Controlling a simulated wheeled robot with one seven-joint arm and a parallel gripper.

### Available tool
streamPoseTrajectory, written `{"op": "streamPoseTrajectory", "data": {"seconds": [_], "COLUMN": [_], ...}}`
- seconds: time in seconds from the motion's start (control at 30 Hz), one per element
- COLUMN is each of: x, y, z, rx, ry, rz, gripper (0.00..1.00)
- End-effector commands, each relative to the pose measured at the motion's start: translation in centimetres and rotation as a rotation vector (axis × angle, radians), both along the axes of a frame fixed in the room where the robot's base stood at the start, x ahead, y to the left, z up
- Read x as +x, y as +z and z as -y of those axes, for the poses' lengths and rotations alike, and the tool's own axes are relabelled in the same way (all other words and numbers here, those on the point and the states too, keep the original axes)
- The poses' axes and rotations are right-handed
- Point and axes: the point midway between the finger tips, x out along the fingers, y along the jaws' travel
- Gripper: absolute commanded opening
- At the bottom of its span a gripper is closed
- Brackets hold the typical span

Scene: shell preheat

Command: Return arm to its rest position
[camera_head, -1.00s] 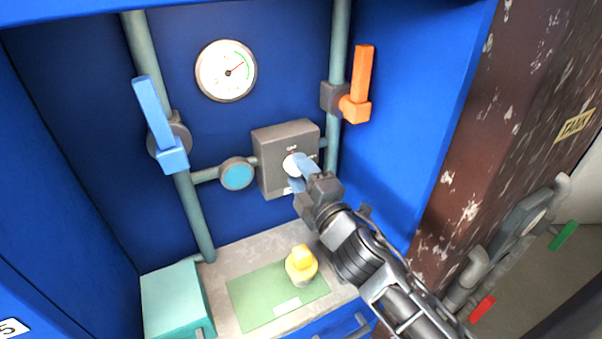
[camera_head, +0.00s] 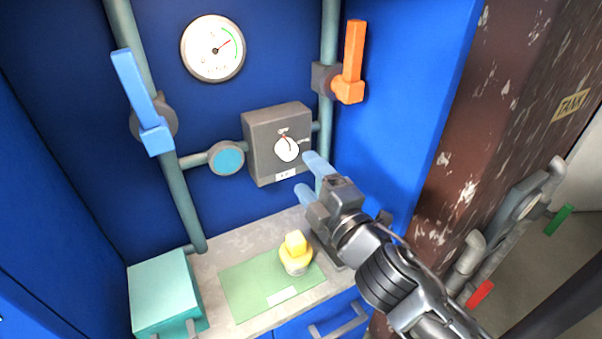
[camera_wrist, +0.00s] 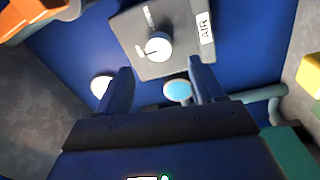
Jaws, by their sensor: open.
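My gripper (camera_head: 310,180) is open and empty, with its two blue fingers apart. In the head view it hangs in front of the cabinet, just right of and below the grey switch box (camera_head: 279,145). The white knob (camera_head: 287,149) on that box is clear of the fingers. In the wrist view my gripper (camera_wrist: 160,85) shows its fingers spread, with the knob (camera_wrist: 158,46) beyond them and the box's label reading AIR.
A blue-handled valve (camera_head: 142,103) is at left and an orange-handled valve (camera_head: 350,66) at right. A gauge (camera_head: 213,48) is above. A yellow-topped object (camera_head: 296,253) stands on a green mat (camera_head: 245,290), beside a teal box (camera_head: 164,292). A rusty column (camera_head: 470,150) bounds the right.

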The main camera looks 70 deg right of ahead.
Motion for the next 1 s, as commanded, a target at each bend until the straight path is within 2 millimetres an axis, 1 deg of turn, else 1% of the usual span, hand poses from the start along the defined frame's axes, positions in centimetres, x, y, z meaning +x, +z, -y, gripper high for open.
{"op": "streamPoseTrajectory", "data": {"seconds": [0.03, 0.2, 0.8, 0.87, 0.9, 0.97, 1.0], "x": [-0.4, -0.8, -0.9, -1.0, -1.2, -1.6, -2.1], "y": [-0.2, -0.1, -0.1, -0.5, -0.9, -1.7, -2.3], "z": [-0.3, -0.7, -0.8, -1.4, -2.2, -3.8, -5.2], "rx": [0.001, 0.001, 0.007, 0.031, 0.061, 0.130, 0.193], "ry": [-0.001, 0.001, 0.005, 0.023, 0.045, 0.094, 0.133], "rz": [0.000, 0.001, 0.001, 0.004, 0.009, 0.021, 0.030], "gripper": [0.68, 0.68, 0.68, 0.68, 0.68, 0.68, 0.68]}}
